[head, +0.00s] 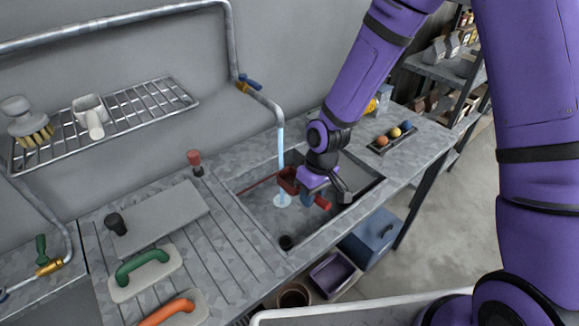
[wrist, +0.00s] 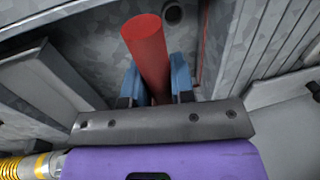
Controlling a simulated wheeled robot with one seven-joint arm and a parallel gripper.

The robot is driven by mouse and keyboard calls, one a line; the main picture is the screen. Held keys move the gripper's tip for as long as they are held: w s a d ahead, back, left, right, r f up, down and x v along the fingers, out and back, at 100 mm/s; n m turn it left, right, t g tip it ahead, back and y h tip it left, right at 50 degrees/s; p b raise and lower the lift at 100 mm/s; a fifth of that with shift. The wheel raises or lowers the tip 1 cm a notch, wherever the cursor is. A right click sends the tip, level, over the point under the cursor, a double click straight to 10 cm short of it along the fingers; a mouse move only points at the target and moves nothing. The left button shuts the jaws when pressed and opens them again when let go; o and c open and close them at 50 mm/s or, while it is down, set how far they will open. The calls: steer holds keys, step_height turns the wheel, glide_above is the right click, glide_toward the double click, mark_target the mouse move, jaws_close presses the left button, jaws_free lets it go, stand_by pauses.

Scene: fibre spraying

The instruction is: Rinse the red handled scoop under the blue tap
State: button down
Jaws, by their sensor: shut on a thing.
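My gripper (head: 309,192) is over the sink (head: 328,226) and is shut on the red handle of the scoop (head: 322,202). In the wrist view the red handle (wrist: 147,48) stands out between the two blue fingertips of my gripper (wrist: 155,80). The scoop's red head (head: 287,181) is just left of my gripper, beside the water stream. A pale blue stream (head: 281,148) falls from the pipe spout into the sink. The tap with the blue lever (head: 249,81) is on the pipe at the wall. Whether water enters the scoop head is unclear.
Green (head: 143,268) and orange (head: 173,309) handled tools lie on the ribbed drainboard at the front left. A wire rack (head: 130,112) with a brush and a white cup hangs on the wall. A tray of coloured balls (head: 392,138) sits right of the sink.

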steer(key=shift+s+d+r, duration=0.1)
steer(key=shift+s+r, duration=0.95)
steer(key=shift+s, duration=0.2)
steer(key=shift+s+r, duration=1)
steer(key=shift+s, duration=0.25)
